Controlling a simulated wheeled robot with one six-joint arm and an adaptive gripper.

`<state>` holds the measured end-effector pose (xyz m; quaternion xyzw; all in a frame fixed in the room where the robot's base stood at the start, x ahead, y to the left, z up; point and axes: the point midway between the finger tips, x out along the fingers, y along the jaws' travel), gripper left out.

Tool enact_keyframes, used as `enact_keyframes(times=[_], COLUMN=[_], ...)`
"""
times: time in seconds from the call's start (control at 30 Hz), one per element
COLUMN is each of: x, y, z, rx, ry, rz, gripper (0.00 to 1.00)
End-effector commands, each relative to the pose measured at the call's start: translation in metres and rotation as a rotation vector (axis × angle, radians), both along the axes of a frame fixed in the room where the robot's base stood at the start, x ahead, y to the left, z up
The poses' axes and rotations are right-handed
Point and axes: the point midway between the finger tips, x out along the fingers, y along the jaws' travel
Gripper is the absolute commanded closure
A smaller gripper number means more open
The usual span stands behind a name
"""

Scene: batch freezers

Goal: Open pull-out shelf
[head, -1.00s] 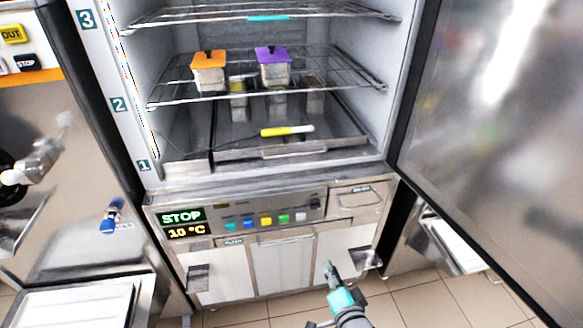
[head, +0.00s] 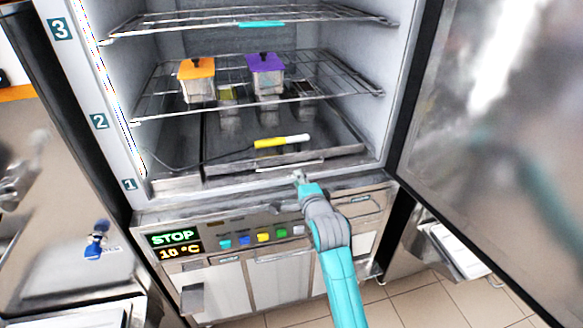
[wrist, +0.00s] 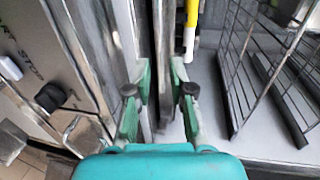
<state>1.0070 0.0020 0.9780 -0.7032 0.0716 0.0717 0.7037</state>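The pull-out shelf (head: 350,146) is the metal tray at the floor of the open freezer cabinet, at level 1. A thin handle bar (head: 290,167) runs along its front edge. My gripper (head: 301,178) is in front of and slightly below that handle. In the wrist view my gripper (wrist: 160,75) has its two teal fingers apart, with the metal front edge of the shelf area (wrist: 163,40) ahead of and between them. I cannot tell whether either finger touches the handle.
A yellow-and-white probe (head: 281,141) with a cable lies on the shelf. Above, a wire rack (head: 340,88) carries an orange-lidded container (head: 196,80) and a purple-lidded container (head: 266,76). The open door (head: 490,130) stands right. The control panel (head: 240,238) is below.

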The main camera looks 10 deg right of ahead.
Motion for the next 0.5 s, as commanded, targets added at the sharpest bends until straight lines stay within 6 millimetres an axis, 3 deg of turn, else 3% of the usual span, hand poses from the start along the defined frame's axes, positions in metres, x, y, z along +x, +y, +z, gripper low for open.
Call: enact_keyframes(times=[0.3,0.5], x=[0.055,0.077], y=[0.0,0.0], z=[-0.011,-0.016], rx=[-0.001,-0.002], ry=[0.001,0.001], rz=[0.0,0.0], gripper=[0.78,0.78])
